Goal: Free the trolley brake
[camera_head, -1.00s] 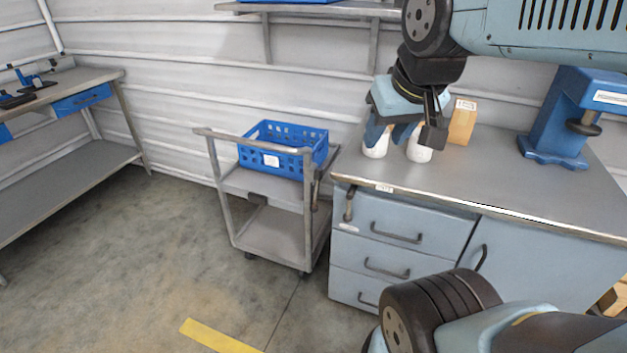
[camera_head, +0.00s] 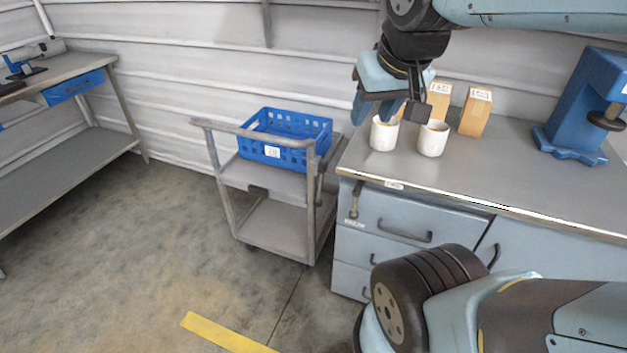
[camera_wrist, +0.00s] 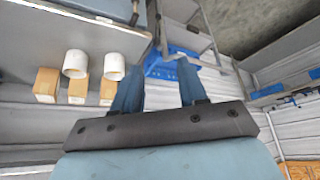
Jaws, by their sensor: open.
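The grey trolley (camera_head: 268,218) stands left of the workbench, with a blue crate (camera_head: 282,140) on its top shelf. A dark upright lever (camera_head: 319,187) shows at the trolley's right post; I take it to be the brake, but its setting is not clear. My gripper (camera_head: 376,112) is above the bench's left end, close to the white cups, to the right of and higher than the trolley. It is empty. In the wrist view my gripper (camera_wrist: 160,76) has its two blue fingers apart, with the blue crate (camera_wrist: 165,66) beyond them. The lever is not clear there.
Two white cups (camera_head: 384,133) (camera_head: 432,139) and cardboard boxes (camera_head: 475,111) stand on the workbench (camera_head: 500,170). A blue press (camera_head: 585,105) stands farther right. Another bench (camera_head: 75,72) is at left. Floor before the trolley is clear, with a yellow stripe (camera_head: 228,333).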

